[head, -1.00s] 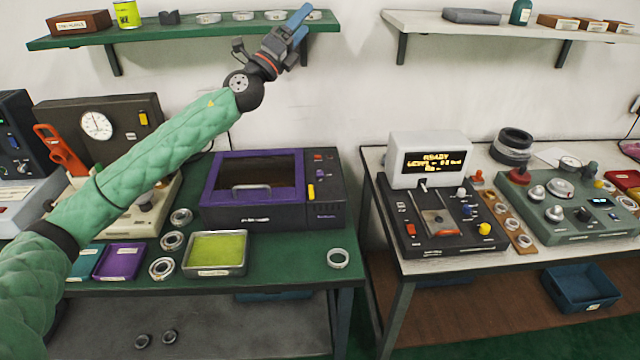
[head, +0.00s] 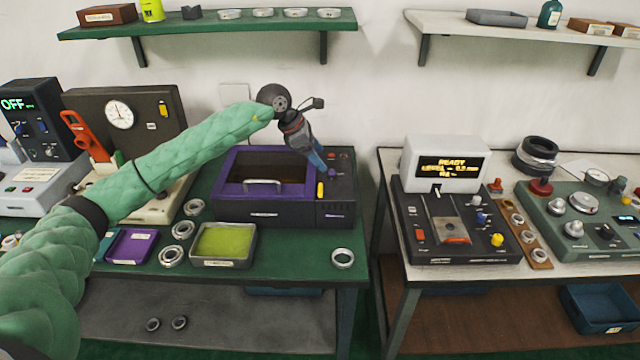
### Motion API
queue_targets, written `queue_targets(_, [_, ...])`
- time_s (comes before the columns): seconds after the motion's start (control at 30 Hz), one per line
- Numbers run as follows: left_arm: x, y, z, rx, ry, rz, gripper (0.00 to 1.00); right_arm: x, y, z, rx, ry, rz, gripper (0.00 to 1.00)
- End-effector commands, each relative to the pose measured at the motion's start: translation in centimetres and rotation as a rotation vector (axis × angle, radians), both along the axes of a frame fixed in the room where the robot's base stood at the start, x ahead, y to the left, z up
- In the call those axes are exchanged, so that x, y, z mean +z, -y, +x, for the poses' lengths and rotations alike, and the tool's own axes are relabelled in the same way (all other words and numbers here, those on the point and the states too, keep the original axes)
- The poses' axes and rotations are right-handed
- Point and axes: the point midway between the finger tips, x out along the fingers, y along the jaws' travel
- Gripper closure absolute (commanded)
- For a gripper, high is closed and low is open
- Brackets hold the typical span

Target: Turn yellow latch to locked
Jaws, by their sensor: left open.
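A yellow latch (head: 320,189) stands upright on the front right part of the dark machine with a purple-framed lid (head: 228,178). The lid is down, with a grey handle (head: 262,185) at its front. My left gripper (head: 320,163) is open, its blue fingers pointing down toward the machine's right-hand panel, just above and behind the latch in the picture. It appears apart from the latch, and nothing shows between the fingers. My right gripper is not in view.
A purple knob (head: 333,172) and a red button sit on the panel near my fingers. A tray of yellow-green material (head: 224,244) and several metal rings lie in front and left of the machine. A green shelf (head: 210,28) hangs above.

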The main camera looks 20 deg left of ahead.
Motion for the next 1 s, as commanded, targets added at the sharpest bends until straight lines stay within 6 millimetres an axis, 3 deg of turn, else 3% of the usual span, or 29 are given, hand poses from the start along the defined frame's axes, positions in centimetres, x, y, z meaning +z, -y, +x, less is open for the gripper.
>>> queue_targets(0.2, [-1.6,-2.2,-2.4,-0.087,-0.099,0.148,0.27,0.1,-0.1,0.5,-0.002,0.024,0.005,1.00])
queue_targets(0.43, [-2.2,-2.1,-2.6,-0.124,-0.099,0.167,0.27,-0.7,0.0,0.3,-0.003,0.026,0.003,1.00])
queue_targets(1.0, [-7.7,0.1,-1.9,-0.123,-0.099,0.164,0.27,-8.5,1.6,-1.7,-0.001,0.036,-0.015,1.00])
